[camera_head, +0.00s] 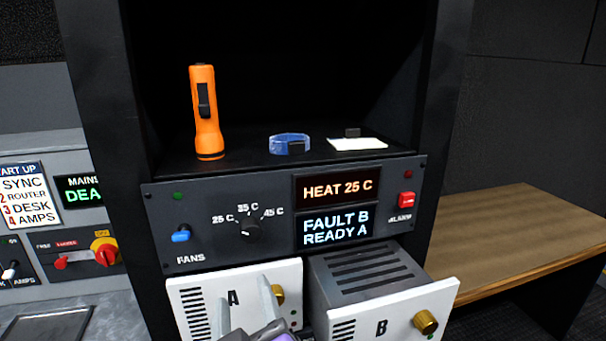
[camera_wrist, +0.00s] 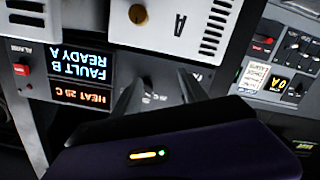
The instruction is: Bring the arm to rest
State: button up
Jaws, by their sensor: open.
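My gripper (camera_head: 243,290) is at the bottom of the head view, in front of drawer A (camera_head: 190,300). Its two pale fingers stand apart with nothing between them. In the wrist view the fingers (camera_wrist: 159,76) also show as dark, spread and empty, against the fan panel, which appears upside down. Whether the fingers touch drawer A's front or only overlap it in the picture I cannot tell. The rest of my arm is mostly below the head view.
Drawer B (camera_head: 385,312) is pulled out, further than drawer A. Above is the fan panel (camera_head: 275,255), reading "HEAT 25 C" and "FAULT B READY A". The shelf holds an orange torch (camera_head: 207,125), blue band (camera_head: 290,143) and white card (camera_head: 357,144). A wooden bench (camera_head: 520,235) stands right.

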jog(key=s+d+f+m+h, duration=0.1)
jog(key=s+d+f+m, duration=0.1)
jog(key=s+d+f, duration=0.4)
jog(key=s+d+f+m+g+h, duration=0.1)
jog(key=s+d+f, duration=0.5)
jog(key=s+d, duration=0.7)
jog(key=s+d+f+m+h, duration=0.2)
jog(key=s+d+f+m, duration=0.3)
jog(key=s, duration=0.8)
jog(key=d+f, duration=0.2)
jog(key=d, duration=0.2)
jog(key=shift+s+d+g, duration=0.15)
jog(key=shift+s+g, duration=0.15)
jog(key=shift+f, duration=0.1)
